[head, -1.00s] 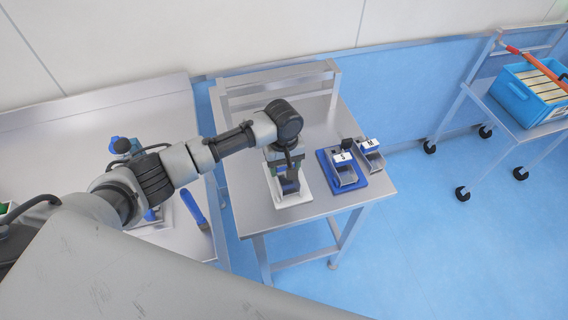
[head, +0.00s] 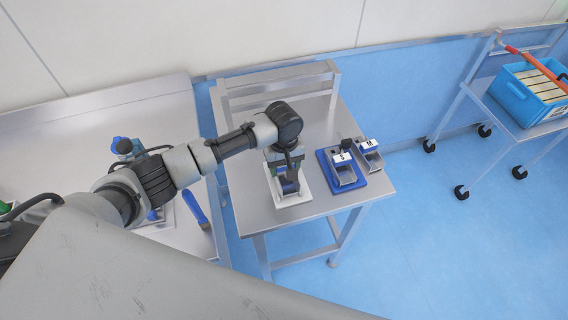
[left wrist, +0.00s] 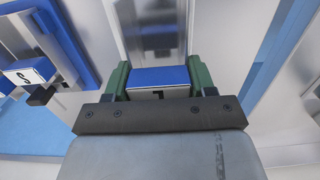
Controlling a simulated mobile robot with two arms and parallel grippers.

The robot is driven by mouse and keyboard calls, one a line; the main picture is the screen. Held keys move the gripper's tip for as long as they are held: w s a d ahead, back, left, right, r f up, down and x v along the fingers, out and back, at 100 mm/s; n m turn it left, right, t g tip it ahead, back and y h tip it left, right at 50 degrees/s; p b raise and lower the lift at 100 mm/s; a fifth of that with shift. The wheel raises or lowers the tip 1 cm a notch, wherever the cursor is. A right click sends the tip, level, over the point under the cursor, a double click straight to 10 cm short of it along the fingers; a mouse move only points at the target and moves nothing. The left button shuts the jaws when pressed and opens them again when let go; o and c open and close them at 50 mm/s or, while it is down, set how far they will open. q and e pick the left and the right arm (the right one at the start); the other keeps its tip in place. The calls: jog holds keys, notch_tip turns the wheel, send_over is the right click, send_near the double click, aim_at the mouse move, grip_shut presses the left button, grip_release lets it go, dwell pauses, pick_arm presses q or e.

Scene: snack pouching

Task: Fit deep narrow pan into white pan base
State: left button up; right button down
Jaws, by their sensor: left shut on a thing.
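My left gripper (head: 287,163) points down over the white pan base (head: 292,205) on the small steel table. It is shut on the blue-and-white labelled handle block of the deep narrow pan (head: 289,187). In the left wrist view the green fingers of my left gripper (left wrist: 160,76) sit on either side of that block, and the pan's steel trough (left wrist: 152,22) extends beyond it. The pan is within the outline of the white base. Whether it is fully seated cannot be told, as the gripper hides part of it. My right gripper is not in view.
A blue base (head: 357,184) holding a labelled steel pan (head: 345,174) stands to the right, with another labelled pan (head: 371,158) beside it. The table (head: 250,175) has a raised shelf at the back. A blue crate (head: 532,98) stands on a cart at far right.

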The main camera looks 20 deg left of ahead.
pick_arm(q)
jog(key=shift+f+b, duration=0.35)
jog(key=shift+f, duration=0.85)
dwell(0.4)
jog(key=o, duration=1.1)
jog(key=shift+o, duration=0.2)
jog(key=r, duration=0.3)
jog(key=r+b, duration=0.1)
jog(key=r, duration=0.6)
jog(key=shift+w+a+r+b, duration=0.15)
jog(key=shift+w+r+b, duration=0.1)
jog(key=shift+r+b, duration=0.15)
jog(key=shift+f, duration=0.1)
